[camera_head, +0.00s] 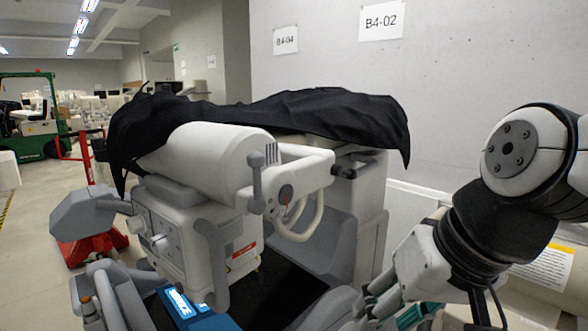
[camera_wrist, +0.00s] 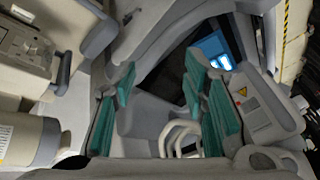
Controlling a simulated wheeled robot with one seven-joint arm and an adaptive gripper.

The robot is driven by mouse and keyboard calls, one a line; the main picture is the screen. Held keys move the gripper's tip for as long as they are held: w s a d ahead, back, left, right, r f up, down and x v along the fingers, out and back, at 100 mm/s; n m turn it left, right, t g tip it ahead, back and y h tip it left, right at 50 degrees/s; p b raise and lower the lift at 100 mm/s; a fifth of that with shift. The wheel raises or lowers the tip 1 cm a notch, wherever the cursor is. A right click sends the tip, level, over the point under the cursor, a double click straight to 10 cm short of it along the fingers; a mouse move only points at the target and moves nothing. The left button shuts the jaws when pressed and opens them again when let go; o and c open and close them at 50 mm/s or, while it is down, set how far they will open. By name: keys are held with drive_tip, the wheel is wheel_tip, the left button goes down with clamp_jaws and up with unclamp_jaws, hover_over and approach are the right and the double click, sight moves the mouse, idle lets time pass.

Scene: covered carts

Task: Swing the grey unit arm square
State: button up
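The grey-white unit (camera_head: 190,225) stands on a cart under a black cover, with a thick white cylinder (camera_head: 210,155) on top. A pale arm (camera_head: 305,172) sticks out at its right end, with a grey upright handle (camera_head: 257,180) and white looped handles (camera_head: 312,222) below. I cannot tell for sure which part is the unit arm. My gripper (camera_wrist: 165,105) has teal pads and is open, with nothing held between the fingers. White loops (camera_wrist: 185,138) show beyond and between the fingers, apart from them as far as I can tell. In the head view my gripper is low, right of the unit, partly cut off.
The black cover (camera_head: 330,112) drapes over the top of the unit. A blue box (camera_head: 195,310) lies low in front. A grey wall (camera_head: 470,100) stands close behind on the right. Open floor (camera_head: 30,220) lies at left, with a green forklift (camera_head: 45,115) farther back.

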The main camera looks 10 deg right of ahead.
drive_tip(key=w+r+m+t+y, duration=0.1)
drive_tip(key=w+r+m+y, duration=0.25)
drive_tip(key=w, duration=0.85)
drive_tip(key=m+t+b, duration=0.2)
drive_tip(key=m+t, duration=0.6)
drive_tip(key=t, duration=0.1)
approach(368, 170)
drive_tip(key=shift+h, duration=0.25)
drive_tip(key=p+x, duration=0.2)
drive_tip(key=x, duration=0.9)
drive_tip(key=shift+w+r, duration=0.15)
drive_tip(key=shift+w, duration=0.05)
drive_tip(key=shift+t, duration=0.3)
clamp_jaws()
